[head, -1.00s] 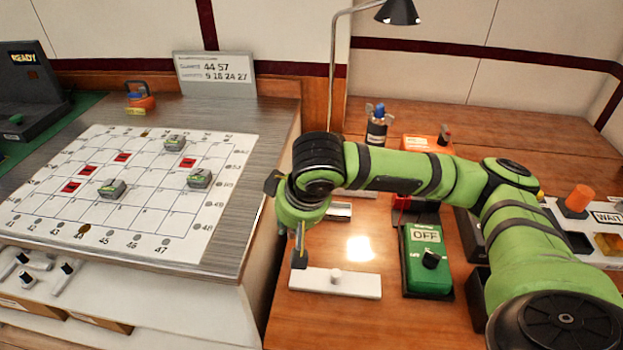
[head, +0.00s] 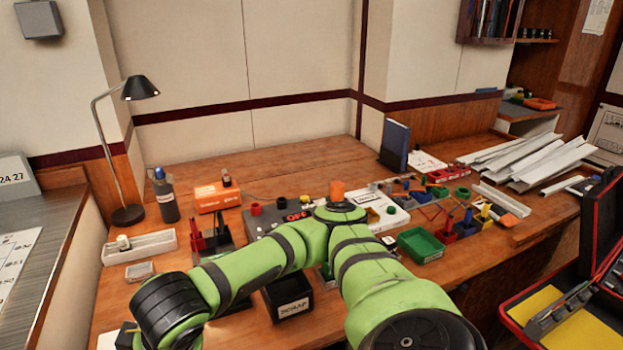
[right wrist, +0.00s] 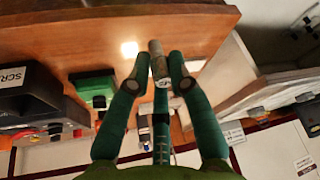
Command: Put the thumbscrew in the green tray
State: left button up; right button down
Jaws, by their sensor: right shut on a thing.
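The green tray (head: 430,256) is an open, shallow box on the bench, right of centre in the head view. In the right wrist view my right gripper (right wrist: 159,62) is shut on a small light cylinder, which I take for the thumbscrew (right wrist: 155,50). It sits between the dark green fingers, which partly hide it. In the head view my right arm crosses the bottom to the left; its gripper and the thumbscrew are hidden or out of frame, well left of the tray. My left gripper is in neither view.
A black scrap bin (head: 289,308) stands left of the tray, beside my arm. Small coloured bins (head: 463,228) with upright tools crowd the tray's right side. A lamp (head: 128,214) and bottle (head: 165,197) stand at back left.

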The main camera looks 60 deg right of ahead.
aim_at(413, 243)
jog(key=l+z, duration=0.1)
jog(key=z, duration=0.8)
jog(key=l+z, duration=0.15)
jog(key=z, duration=0.35)
jog(key=i+l, duration=0.2)
jog(key=l, duration=0.15)
jog(key=i+l, duration=0.2)
jog(key=l, duration=0.15)
jog(key=i+l+z, duration=0.1)
jog(key=i+l, duration=0.15)
jog(key=l, duration=0.1)
